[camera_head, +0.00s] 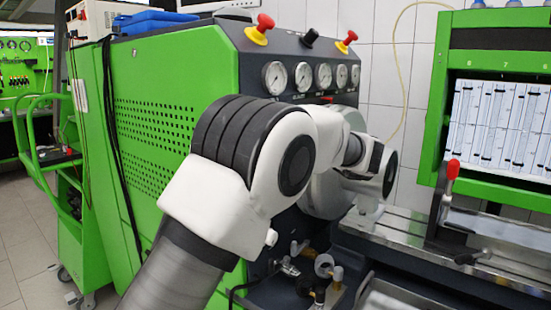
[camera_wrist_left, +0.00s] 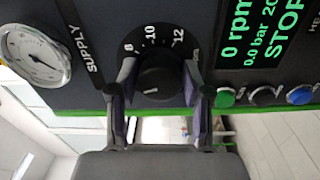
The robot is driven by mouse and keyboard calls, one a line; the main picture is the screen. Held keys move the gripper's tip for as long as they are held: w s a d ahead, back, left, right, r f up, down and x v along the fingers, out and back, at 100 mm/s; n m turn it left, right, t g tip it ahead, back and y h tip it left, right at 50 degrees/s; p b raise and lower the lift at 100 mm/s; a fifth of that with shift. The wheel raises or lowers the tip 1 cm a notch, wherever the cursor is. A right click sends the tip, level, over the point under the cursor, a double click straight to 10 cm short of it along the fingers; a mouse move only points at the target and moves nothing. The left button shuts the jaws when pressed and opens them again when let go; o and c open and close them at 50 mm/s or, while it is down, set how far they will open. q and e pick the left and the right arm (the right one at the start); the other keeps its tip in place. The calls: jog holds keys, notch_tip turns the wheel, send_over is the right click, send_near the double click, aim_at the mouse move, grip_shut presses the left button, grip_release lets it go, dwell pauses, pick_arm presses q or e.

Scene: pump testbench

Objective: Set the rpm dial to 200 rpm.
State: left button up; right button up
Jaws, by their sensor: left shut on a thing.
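The dial (camera_wrist_left: 155,84) is a black round knob on the dark panel in the left wrist view. White scale numbers 8, 10 and 12 show around it; the rest of the scale is hidden. A short pale mark shows on the knob's face. My left gripper (camera_wrist_left: 160,88) is shut on the knob, one finger on each side. The display (camera_wrist_left: 250,35) beside it reads 0 rpm, 0.0 bar and STOP in green. In the head view my left arm hides the dial and the gripper. My right gripper is in neither view.
A pressure gauge (camera_wrist_left: 36,55) labelled SUPPLY sits left of the dial. The head view shows the green machine (camera_head: 165,110) and a lever with a red knob (camera_head: 452,170).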

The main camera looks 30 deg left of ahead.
pick_arm(q)
jog(key=n+b, duration=0.8)
jog(key=b, duration=0.2)
jog(key=shift+f+n, duration=0.1)
jog(key=shift+n, duration=0.2)
jog(key=n+b, duration=0.2)
jog(key=shift+n+b, duration=0.3)
jog(key=shift+n, duration=0.1)
jog(key=shift+r+n+b, duration=0.25)
jog(key=shift+n+b, duration=0.2)
jog(key=shift+n, duration=0.35)
jog(key=o, duration=1)
jog(key=shift+a, duration=0.15)
jog(key=shift+o, duration=0.2)
jog(key=d, duration=1.2)
jog(key=shift+s, duration=0.35)
